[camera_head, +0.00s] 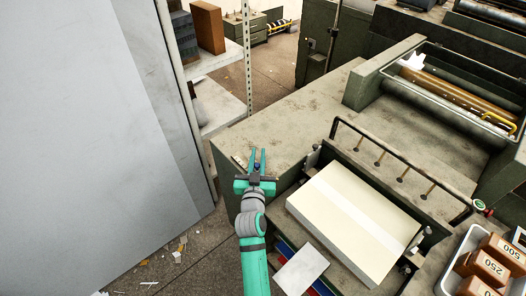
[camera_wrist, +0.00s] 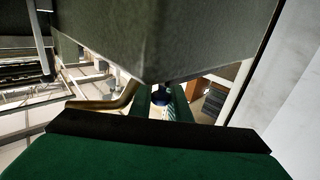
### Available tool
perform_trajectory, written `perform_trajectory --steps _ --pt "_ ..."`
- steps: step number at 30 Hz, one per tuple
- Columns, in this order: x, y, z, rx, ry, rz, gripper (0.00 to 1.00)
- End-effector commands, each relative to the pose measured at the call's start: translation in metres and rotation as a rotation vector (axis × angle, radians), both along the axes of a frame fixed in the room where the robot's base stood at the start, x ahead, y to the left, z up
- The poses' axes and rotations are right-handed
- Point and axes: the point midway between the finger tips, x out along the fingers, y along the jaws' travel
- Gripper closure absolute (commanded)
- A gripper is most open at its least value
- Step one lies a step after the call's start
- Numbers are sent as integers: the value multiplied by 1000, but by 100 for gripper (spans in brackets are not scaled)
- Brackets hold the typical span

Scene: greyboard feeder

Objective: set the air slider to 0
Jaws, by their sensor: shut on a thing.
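My gripper (camera_head: 257,153) is at the near left corner of the green-grey feeder (camera_head: 290,122), its two teal fingers pointing away from me. A small dark blue knob (camera_head: 257,166), apparently the air slider's, shows between the fingers. In the wrist view my gripper (camera_wrist: 160,92) has a finger on each side of the round blue knob (camera_wrist: 161,98), shut on it. A pale strip, perhaps the slider's scale, shows beside the right finger in the wrist view. Its marks are too small to read, and the slider's track is mostly hidden by my gripper.
A cream board stack (camera_head: 350,212) lies right of my arm, below a dark rail (camera_head: 400,160) with several hooks. A white tray (camera_head: 449,274) holds brown weights (camera_head: 486,266) at bottom right. A large grey panel (camera_head: 75,130) and shelves (camera_head: 222,112) stand left.

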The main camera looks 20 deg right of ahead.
Motion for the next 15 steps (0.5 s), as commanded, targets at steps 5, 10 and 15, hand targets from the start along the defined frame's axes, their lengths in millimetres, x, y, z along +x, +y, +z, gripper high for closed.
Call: perform_trajectory --steps 5,10,15 --pt "-6 4 0 -1 1 9 100" --pt "-7 4 0 -1 3 8 100" --pt "-7 4 -1 -1 3 9 66"
